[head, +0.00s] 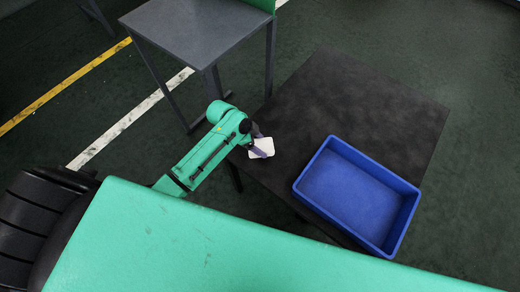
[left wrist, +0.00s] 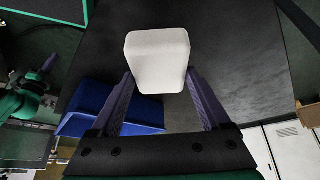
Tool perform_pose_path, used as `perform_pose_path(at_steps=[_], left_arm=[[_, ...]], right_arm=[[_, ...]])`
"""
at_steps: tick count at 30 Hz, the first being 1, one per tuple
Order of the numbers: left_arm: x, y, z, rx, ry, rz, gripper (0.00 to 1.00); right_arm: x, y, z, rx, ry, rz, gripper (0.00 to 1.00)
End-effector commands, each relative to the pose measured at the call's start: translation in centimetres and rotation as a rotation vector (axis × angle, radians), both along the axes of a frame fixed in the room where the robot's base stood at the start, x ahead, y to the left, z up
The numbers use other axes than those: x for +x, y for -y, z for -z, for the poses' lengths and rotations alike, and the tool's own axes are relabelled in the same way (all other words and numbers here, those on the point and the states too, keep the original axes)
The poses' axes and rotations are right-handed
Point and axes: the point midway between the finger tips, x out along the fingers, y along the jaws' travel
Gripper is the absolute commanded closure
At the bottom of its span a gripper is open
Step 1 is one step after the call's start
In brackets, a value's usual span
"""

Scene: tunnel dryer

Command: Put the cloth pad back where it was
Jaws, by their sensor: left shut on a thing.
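The white cloth pad (head: 262,148) is at the left corner of the dark table (head: 350,97). My left gripper (head: 257,142) is at the pad. In the left wrist view the pad (left wrist: 158,58) sits between the two purple fingers of the left gripper (left wrist: 159,88), which are shut on it. Whether the pad touches the table top or is held just above it, I cannot tell.
A blue tray (head: 317,168) stands on the front right part of the dark table and looks empty. A grey table (head: 196,22) stands behind at the left. The far part of the dark table is clear.

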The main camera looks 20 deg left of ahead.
Motion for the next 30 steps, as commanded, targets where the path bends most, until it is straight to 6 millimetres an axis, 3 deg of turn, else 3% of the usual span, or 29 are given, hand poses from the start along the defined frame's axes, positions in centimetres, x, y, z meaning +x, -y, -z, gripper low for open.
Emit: perform_pose_path(at_steps=[6,13,14,15,23,30], left_arm=[[0.1,0.0,4.0,-0.001,0.001,-0.001,1.0],[0.0,0.0,4.5,0.0,0.001,0.0,1.0],[0.0,0.0,4.5,0.0,0.0,0.0,0.12],[-0.1,0.0,4.5,0.0,0.0,0.0,0.0],[0.0,-0.1,4.2,0.0,0.002,-0.001,0.0],[-0.6,-1.6,1.0,0.002,0.004,0.0,0.0]], right_arm=[[0.1,0.0,0.8,0.0,0.002,-0.001,1.0],[0.1,-0.1,0.7,0.002,0.003,-0.001,1.0],[0.1,-0.1,0.8,0.002,0.003,-0.001,1.0],[0.1,-0.1,0.8,0.002,0.003,-0.001,1.0],[0.1,-0.3,0.7,0.004,0.002,-0.001,1.0],[0.1,-0.4,-0.2,0.005,0.002,-0.001,1.0]])
